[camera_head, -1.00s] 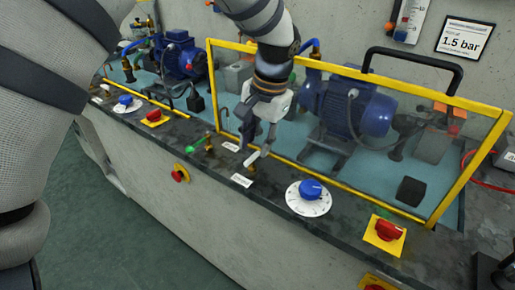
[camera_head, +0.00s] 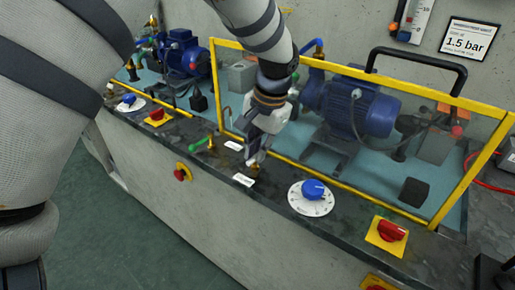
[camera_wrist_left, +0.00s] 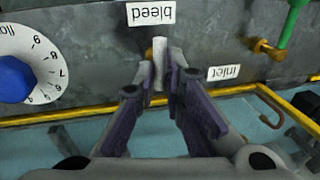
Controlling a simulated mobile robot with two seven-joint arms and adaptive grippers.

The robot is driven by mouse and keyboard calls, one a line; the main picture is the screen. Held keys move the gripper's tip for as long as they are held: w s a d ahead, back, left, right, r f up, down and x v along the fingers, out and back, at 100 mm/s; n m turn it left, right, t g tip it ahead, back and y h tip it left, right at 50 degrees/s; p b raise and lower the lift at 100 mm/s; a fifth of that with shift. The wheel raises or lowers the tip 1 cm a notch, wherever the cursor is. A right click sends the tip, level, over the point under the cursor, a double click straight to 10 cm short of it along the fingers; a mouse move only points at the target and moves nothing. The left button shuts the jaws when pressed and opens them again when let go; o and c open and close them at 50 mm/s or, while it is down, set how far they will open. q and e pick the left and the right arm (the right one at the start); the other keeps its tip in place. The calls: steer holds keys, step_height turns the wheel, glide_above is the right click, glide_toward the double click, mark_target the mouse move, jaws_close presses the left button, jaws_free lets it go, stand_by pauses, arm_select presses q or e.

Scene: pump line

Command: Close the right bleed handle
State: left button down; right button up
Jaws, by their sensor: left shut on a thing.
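The right bleed handle is a small pale lever on a brass fitting, on the dark ledge by the "bleed" label (camera_head: 244,180). In the left wrist view the pale handle (camera_wrist_left: 159,48) stands between the two purple-grey fingers, with a bit of brass beside it. My left gripper (camera_head: 255,160) comes down from above and is shut on this handle; in the left wrist view its fingertips (camera_wrist_left: 162,72) flank it. In the head view the gripper mostly hides the handle, so its exact angle is unclear there. My right gripper is not in view.
A green inlet handle (camera_head: 203,142) is left of the gripper. A blue flow dial (camera_head: 313,190) and a red switch (camera_head: 391,231) are to the right. A yellow-framed clear guard (camera_head: 345,182) stands close behind, with a blue pump (camera_head: 365,110) behind it.

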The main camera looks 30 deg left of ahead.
arm_select(q)
steer(key=shift+r+m+t+p, duration=0.15)
steer(key=shift+m+t+p, duration=0.15)
steer(key=shift+m, duration=0.9)
steer(key=m, duration=0.2)
steer(key=shift+s+m, duration=0.15)
steer(key=shift+m, duration=0.25)
steer(key=m+t+h, duration=0.1)
steer(key=m, duration=0.5)
steer(key=shift+s, duration=0.15)
steer(key=m, duration=0.3)
steer(key=m+h, duration=0.1)
steer(key=m, duration=0.2)
steer(key=shift+s+f, duration=0.15)
steer(key=shift+f, duration=0.05)
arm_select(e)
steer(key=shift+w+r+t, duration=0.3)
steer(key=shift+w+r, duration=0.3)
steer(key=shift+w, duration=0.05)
arm_select(q)
steer(key=shift+m, duration=0.4)
steer(key=c, duration=1.7)
jaws_free()
steer(key=shift+o, duration=0.2)
steer(key=shift+a, duration=0.1)
